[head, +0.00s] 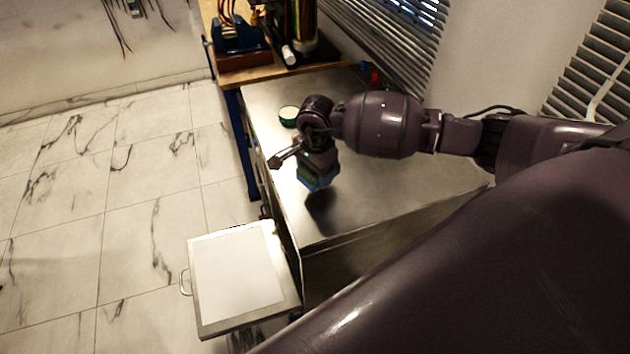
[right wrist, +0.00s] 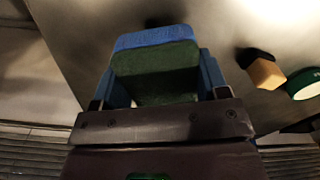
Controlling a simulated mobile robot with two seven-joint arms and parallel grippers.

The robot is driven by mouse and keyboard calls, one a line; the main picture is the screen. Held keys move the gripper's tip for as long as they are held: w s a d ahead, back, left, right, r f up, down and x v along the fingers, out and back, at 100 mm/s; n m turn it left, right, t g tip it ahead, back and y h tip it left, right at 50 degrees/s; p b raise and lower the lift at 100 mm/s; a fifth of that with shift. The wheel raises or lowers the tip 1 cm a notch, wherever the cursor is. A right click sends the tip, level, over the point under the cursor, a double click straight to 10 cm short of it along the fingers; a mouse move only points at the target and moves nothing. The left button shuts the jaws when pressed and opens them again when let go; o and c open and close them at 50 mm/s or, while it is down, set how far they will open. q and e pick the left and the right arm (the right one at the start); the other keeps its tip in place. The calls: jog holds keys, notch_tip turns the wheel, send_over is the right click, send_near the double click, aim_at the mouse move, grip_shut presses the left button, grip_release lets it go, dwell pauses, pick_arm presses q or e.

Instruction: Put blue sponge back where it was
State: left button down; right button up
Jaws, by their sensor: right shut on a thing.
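The blue sponge (right wrist: 155,38) has a dark green face (right wrist: 155,75) and sits between the two blue fingers of my right gripper (right wrist: 160,80). In the head view my right gripper (head: 317,178) is shut on the sponge (head: 318,184). It hangs over the steel worktop (head: 385,190), with a dark shadow below it, and looks raised above the surface. My left gripper is in neither view.
The right wrist view shows a yellow-and-black block (right wrist: 266,73) near the tin. A white-topped cart (head: 235,270) stands at lower left. Small red (head: 374,77) and blue items stand at the back.

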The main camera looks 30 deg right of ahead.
jog(key=shift+f, duration=2.1)
jog(key=shift+f, duration=0.15)
jog(key=o, duration=0.8)
notch_tip(320, 180, up, 12)
jog(key=shift+s+r, duration=0.15)
jog(key=shift+r, duration=0.05)
